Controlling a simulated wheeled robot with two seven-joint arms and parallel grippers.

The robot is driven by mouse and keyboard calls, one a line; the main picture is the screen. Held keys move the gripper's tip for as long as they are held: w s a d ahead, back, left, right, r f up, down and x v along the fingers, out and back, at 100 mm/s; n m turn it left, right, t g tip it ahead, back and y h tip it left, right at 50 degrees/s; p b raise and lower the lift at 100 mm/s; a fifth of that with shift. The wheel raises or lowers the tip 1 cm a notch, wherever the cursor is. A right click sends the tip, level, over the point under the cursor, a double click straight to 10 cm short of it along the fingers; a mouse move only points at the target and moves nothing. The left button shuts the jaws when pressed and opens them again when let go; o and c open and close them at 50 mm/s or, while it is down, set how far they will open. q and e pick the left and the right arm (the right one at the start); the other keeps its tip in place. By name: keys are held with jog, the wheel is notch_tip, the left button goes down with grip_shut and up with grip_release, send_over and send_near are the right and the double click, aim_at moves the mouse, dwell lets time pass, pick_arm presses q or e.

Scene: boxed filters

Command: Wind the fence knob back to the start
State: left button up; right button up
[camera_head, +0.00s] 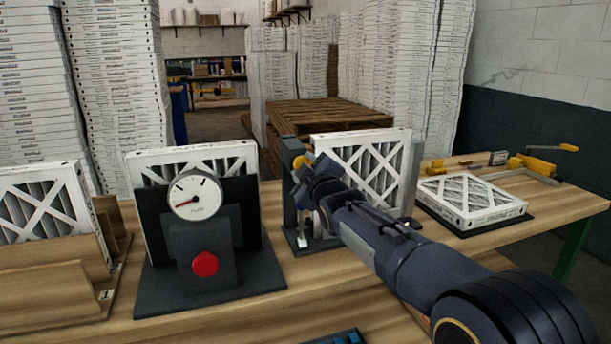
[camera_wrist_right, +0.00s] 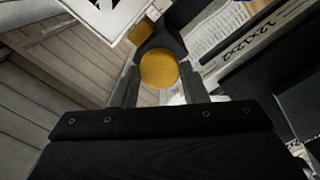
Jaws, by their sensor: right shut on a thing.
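The yellow fence knob (camera_head: 302,159) is on a dark grey upright plate (camera_head: 292,200) at the left side of a fixture holding a white framed filter (camera_head: 365,170). My right gripper (camera_head: 306,172) reaches in from the right and is shut on the knob, partly hiding it. In the right wrist view the round yellow knob (camera_wrist_right: 158,68) sits between the two dark fingers. Its turn position cannot be read. My left gripper is not in view.
A dark stand with a dial gauge (camera_head: 196,194) and red button (camera_head: 205,264) is left of the fixture. Filters stand in a wooden rack (camera_head: 60,280) at far left. A filter lies flat (camera_head: 472,199) at right, near a yellow-handled tool (camera_head: 535,164).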

jog(key=shift+f+n+b, duration=0.25)
jog(key=shift+n+b, duration=0.25)
jog(key=shift+n, duration=0.4)
jog(key=o, duration=1)
jog(key=shift+r, duration=0.1)
jog(key=shift+c, duration=0.2)
jog(key=b+v, duration=0.2)
jog(key=v, duration=0.5)
jog(key=shift+s+b, duration=0.3)
jog(key=shift+s, duration=0.05)
